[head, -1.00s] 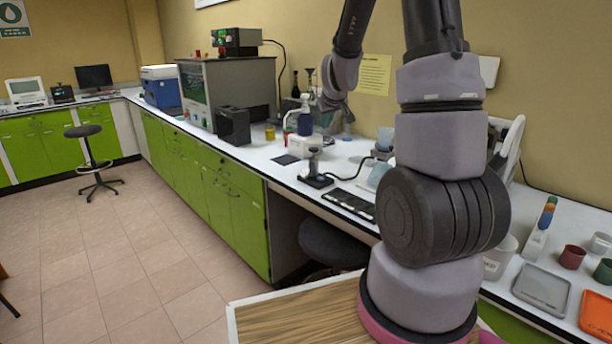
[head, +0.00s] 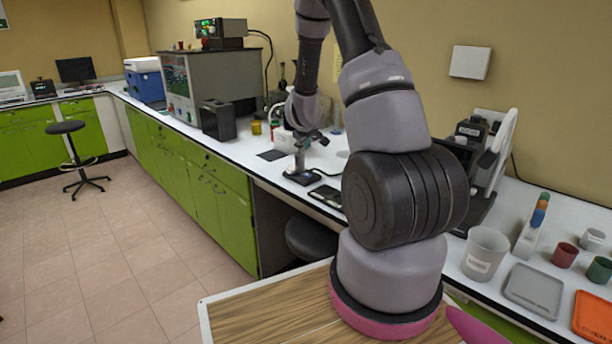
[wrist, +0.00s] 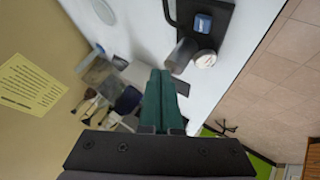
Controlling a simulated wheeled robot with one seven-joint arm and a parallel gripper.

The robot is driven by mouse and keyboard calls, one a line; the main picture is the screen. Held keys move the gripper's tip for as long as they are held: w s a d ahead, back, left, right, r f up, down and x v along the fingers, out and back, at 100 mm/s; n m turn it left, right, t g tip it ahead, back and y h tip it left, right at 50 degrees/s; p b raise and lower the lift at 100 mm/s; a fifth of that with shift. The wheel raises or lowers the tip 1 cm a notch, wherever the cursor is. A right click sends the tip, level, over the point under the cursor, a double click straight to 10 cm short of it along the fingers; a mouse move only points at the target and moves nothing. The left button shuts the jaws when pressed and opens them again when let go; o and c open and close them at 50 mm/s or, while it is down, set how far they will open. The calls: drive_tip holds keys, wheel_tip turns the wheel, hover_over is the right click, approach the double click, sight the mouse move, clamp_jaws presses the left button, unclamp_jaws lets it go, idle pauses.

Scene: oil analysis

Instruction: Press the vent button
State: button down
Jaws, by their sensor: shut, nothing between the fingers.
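I cannot make out a part plainly marked as the vent button. A small device with a black base (head: 303,178) and an upright grey column (head: 300,160) stands on the white bench. In the wrist view its black base (wrist: 222,40) carries a blue block (wrist: 202,23), and a round white-topped part (wrist: 205,58) is beside it. My gripper (wrist: 160,74) is shut and empty, with its green fingers together. Its tips are close to the grey column in the picture; I cannot tell whether they touch. In the head view my gripper (head: 316,138) is small and hard to make out, above the device.
A black tray (head: 326,195) lies right of the device, and a dark flat pad (head: 271,155) lies behind it. A large grey cabinet (head: 212,80) and a black box (head: 217,119) stand farther along the bench. A beaker (head: 485,252) stands at the near right.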

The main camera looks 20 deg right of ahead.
sight(307, 176)
drive_tip(key=shift+f, duration=4.25)
drive_tip(key=shift+f, duration=0.15)
drive_tip(key=shift+f, duration=0.3)
drive_tip(key=shift+f, duration=0.45)
drive_tip(key=shift+r, duration=0.9)
drive_tip(key=shift+r, duration=2.5)
